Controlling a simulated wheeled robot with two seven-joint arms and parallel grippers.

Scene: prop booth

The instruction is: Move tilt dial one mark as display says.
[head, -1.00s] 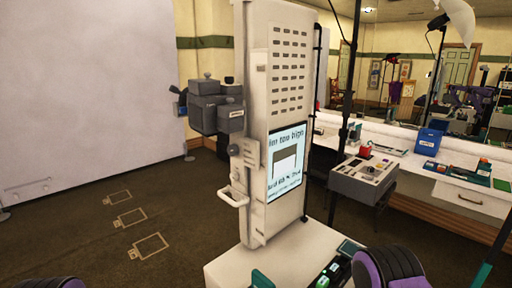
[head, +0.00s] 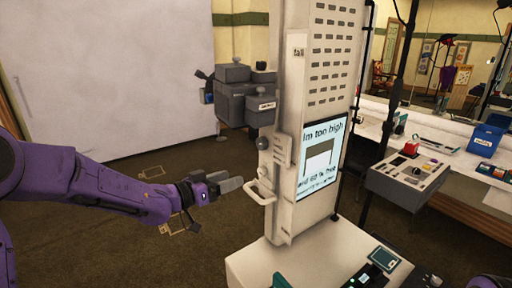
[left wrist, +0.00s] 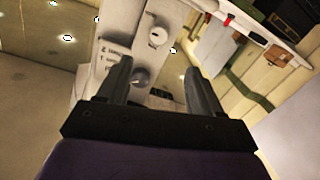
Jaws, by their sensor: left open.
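A tall white column carries a lit display (head: 320,160); its large text reads "Im too high", with a smaller line below that I read only in part. A round grey knob (head: 262,143) sits on the column's left side, above a white handle (head: 261,193). The left wrist view shows two round knobs, one upper (left wrist: 157,37) and one lower (left wrist: 140,77), near small lettering; I cannot tell which is the tilt dial. My left gripper (head: 240,184) is open and empty, left of the handle; its fingers (left wrist: 157,66) point toward the knobs. My right gripper is out of view.
Grey boxes (head: 245,100) stick out from the column's left, above my left gripper. The column stands on a white base (head: 262,265) with small devices on it. A grey control console (head: 408,180) stands to the right. Floor at left is open.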

